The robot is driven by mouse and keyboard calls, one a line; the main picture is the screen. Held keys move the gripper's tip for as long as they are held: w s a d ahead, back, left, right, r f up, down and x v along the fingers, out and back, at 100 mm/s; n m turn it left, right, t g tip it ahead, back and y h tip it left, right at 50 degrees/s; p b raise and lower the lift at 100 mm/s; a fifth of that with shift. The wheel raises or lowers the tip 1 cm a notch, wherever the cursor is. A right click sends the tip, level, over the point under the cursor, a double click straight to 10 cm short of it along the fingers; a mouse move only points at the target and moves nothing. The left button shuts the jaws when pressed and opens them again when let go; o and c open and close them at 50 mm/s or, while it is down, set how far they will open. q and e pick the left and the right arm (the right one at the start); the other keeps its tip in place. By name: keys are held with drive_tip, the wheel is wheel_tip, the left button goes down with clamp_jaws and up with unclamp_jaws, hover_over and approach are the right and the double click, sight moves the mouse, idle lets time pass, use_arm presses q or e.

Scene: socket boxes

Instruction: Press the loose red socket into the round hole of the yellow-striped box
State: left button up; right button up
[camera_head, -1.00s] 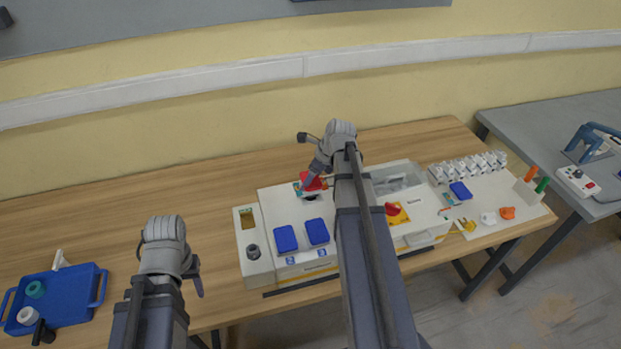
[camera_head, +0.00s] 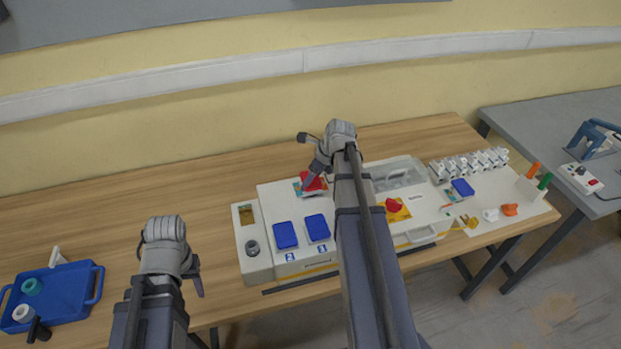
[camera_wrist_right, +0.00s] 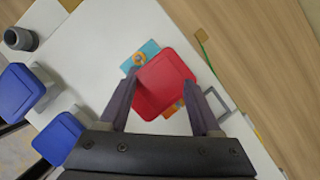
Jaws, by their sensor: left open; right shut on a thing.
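The loose red socket (camera_wrist_right: 163,82) is between the fingers of my right gripper (camera_wrist_right: 160,95), which is shut on it. The red socket also shows in the head view (camera_head: 314,183), low over the top of the white yellow-striped box (camera_head: 276,205). It covers the round hole there, so I cannot tell whether it is seated. A teal and orange sticker (camera_wrist_right: 150,50) shows around it. Two blue sockets (camera_head: 286,235) (camera_head: 318,227) sit upright nearer the front of the box. My left gripper (camera_head: 196,277) is open and empty, left of the box.
A second white box with a red knob (camera_head: 394,205) on a yellow plate stands right of my right arm. A blue tray (camera_head: 65,300) is at the far left. White breakers (camera_head: 468,164) and small parts lie right. The table's left middle is clear.

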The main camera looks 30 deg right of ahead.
drive_tip(key=shift+f, duration=0.1)
idle(0.3)
drive_tip(key=shift+f+b, duration=0.65)
drive_tip(key=o, duration=1.5)
drive_tip(key=shift+r, duration=0.1)
drive_tip(key=p+v, duration=0.7)
drive_tip(key=shift+s+r, duration=0.15)
drive_tip(key=shift+r, duration=0.2)
wheel_tip(320, 180, up, 7)
drive_tip(key=p, duration=0.7)
